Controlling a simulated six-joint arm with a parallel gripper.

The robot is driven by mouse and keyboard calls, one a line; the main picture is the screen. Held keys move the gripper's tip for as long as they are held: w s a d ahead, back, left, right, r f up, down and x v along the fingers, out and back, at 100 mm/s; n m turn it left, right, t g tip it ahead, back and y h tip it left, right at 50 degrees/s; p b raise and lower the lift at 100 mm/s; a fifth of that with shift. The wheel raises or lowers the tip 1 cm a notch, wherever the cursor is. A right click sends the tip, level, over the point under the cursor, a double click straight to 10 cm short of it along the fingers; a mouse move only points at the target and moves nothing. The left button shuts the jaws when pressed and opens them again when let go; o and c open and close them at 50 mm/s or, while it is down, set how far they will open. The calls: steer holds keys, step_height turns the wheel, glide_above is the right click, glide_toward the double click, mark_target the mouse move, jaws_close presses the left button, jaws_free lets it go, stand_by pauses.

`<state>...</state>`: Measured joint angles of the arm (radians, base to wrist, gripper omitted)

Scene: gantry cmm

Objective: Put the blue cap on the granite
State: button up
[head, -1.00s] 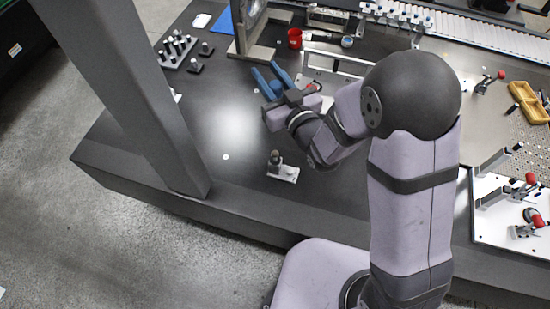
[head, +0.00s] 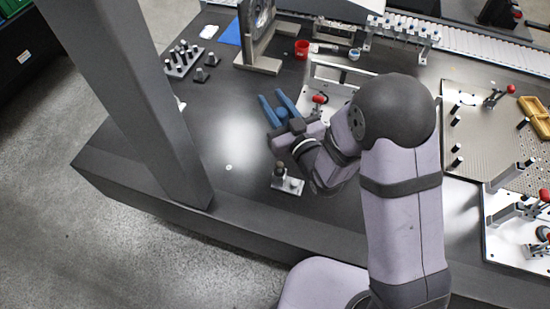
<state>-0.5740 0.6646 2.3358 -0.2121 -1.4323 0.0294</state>
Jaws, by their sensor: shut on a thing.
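The granite (head: 222,125) is the broad dark surface in the head view, with a bright glare patch at its left. My gripper (head: 277,104) has two blue fingers pointing up and left in the picture, over the middle of the granite. A round blue piece, which looks like the blue cap (head: 282,113), sits between the fingers, partly hidden by them. The gripper is shut on it. I cannot tell the height of the cap above the granite.
A small post on a white base (head: 289,185) stands just below my gripper in the picture. A red cup (head: 301,49), a white-and-blue round item (head: 354,54) and a metal frame (head: 345,70) lie behind. A grey column (head: 135,95) rises at left. The granite left of the gripper is clear.

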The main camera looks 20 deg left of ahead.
step_height(320, 180, down, 19)
steer(key=b, duration=1.2)
steer(key=shift+f, duration=0.1)
step_height(320, 180, down, 4)
steer(key=b, duration=0.3)
steer(key=o, duration=1.1)
steer(key=shift+f, duration=0.15)
steer(key=shift+o, duration=0.4)
steer(key=r+b+v, duration=0.1)
steer(key=b+v, duration=0.1)
steer(key=v, duration=0.5)
steer(key=shift+s, duration=0.2)
